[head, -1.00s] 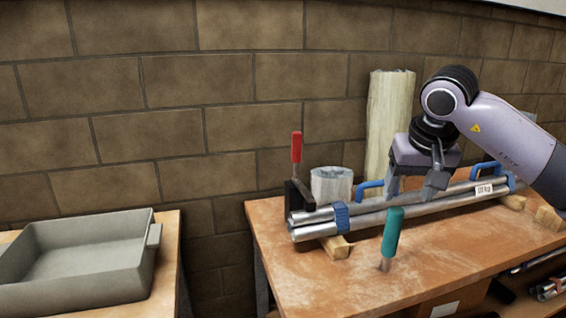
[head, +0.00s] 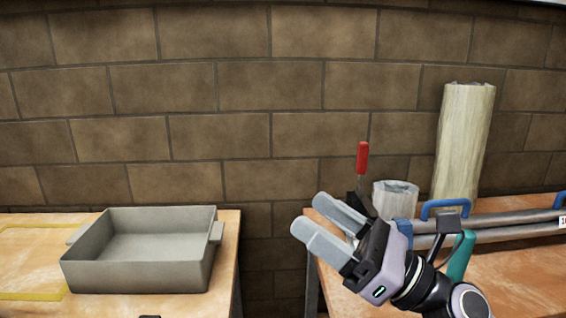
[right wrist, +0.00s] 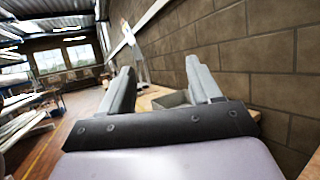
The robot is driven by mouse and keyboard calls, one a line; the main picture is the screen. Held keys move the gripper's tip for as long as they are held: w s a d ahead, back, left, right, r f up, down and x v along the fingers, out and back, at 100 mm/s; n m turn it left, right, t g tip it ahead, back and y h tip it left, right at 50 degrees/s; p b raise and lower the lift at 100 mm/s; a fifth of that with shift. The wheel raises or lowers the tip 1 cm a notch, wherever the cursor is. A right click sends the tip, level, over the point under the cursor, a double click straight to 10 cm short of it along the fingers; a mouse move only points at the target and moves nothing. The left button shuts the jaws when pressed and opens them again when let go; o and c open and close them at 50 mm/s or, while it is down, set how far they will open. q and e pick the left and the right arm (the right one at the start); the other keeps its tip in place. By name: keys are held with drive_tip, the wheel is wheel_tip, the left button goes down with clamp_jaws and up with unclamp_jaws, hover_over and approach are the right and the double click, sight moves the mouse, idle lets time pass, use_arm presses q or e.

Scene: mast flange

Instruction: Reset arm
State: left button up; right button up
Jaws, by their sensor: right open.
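My right gripper (head: 322,222) is open and empty in the head view. It is in front of the left end of the right-hand bench, with its fingers pointing up and to the left. In the right wrist view its two fingers (right wrist: 160,88) stand apart with nothing between them. My left gripper is not in view. Behind the right gripper, the metal pipes (head: 490,232) lie on the bench, partly hidden by my arm.
A grey tray (head: 190,262) stands empty on the left table (head: 228,250). A red-handled clamp (head: 362,160), a roll (head: 396,197), a tall pale roll (head: 463,140) and a teal handle (head: 461,256) are at the right bench (head: 520,275). A gap separates the tables.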

drive_tip(key=w+d+f+m+t+h, duration=0.1)
drive_tip(key=d+f+m+t+h, duration=0.1)
drive_tip(key=d+f+m+h, duration=0.65)
drive_tip(key=d+f+m+t+h, duration=0.25)
drive_tip(key=m+h, duration=0.25)
drive_tip(key=m, duration=0.9)
drive_tip(key=w+d+f+m+t+h, duration=0.15)
drive_tip(key=d+f+m+h, duration=0.45)
drive_tip(key=m, duration=0.6)
drive_tip(key=s+f+m+g, duration=1.25)
drive_tip(key=s+f, duration=0.65)
drive_tip(key=s, duration=0.5)
drive_tip(key=w+a+f+n+t+y+p, duration=0.1)
drive_tip(key=w+a+f+t+p, duration=0.1)
drive_tip(key=w+f+t+p, duration=0.2)
drive_tip(key=shift+w+t+p, duration=0.55)
drive_tip(key=shift+w+t, duration=0.6)
drive_tip(key=shift+w, duration=0.15)
drive_tip(key=shift+f, duration=0.1)
